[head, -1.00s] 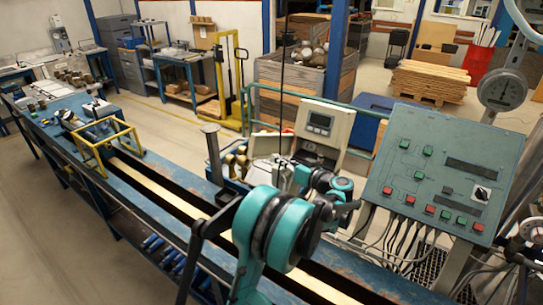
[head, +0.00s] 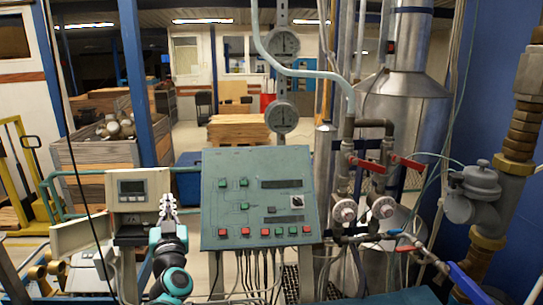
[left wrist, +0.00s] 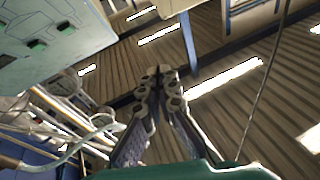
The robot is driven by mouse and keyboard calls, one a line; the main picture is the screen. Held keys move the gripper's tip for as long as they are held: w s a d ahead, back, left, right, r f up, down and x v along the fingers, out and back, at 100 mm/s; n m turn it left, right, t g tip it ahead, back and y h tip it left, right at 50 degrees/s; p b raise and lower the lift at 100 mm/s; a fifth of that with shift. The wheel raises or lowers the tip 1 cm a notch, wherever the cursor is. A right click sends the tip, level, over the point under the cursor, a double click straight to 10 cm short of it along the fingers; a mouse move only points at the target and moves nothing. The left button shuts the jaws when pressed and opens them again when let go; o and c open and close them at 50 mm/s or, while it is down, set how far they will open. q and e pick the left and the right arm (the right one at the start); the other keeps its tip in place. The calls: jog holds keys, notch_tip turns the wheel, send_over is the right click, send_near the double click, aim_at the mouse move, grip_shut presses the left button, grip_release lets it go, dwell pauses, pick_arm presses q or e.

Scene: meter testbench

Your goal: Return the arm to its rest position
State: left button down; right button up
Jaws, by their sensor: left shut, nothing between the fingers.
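My left gripper (head: 168,202) stands upright in the head view, between the small meter box and the green control panel. It shows shut and empty, and it looks apart from both. In the left wrist view its two fingers (left wrist: 160,75) meet at the tips with nothing between them, against the ceiling. My teal and black left wrist shows below the gripper in the head view. My right gripper is in neither view.
The green control panel (head: 258,195) with buttons stands just right of the gripper, cables hanging below. A meter box (head: 135,190) is at its left. Pipes with red valve handles (head: 365,164) and a grey meter (head: 474,193) fill the right side. Wooden crates (head: 95,160) stand behind.

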pick_arm(q)
jog(key=s+d+f+m+g+h+b, duration=0.2)
jog(key=s+d+f+h, duration=0.25)
jog(key=d+f, duration=0.2)
jog(key=s+d+f+m+g+h+b, duration=0.1)
jog(key=s+d+f+m+g+h, duration=0.15)
jog(key=s+d+f+h, duration=0.4)
jog(key=s+a+f+n+g+y+b, duration=0.1)
jog(key=s+f+g, duration=0.3)
jog(key=s+f, duration=0.4)
jog(key=s+a+f+n+g+y+b, duration=0.1)
jog(key=s+a+f+g+y+b, duration=0.1)
jog(key=s+f, duration=0.7)
notch_tip(320, 180, down, 5)
jog(key=shift+r+g+y, duration=0.2)
jog(key=shift+g+y, duration=0.3)
jog(key=shift+g, duration=0.45)
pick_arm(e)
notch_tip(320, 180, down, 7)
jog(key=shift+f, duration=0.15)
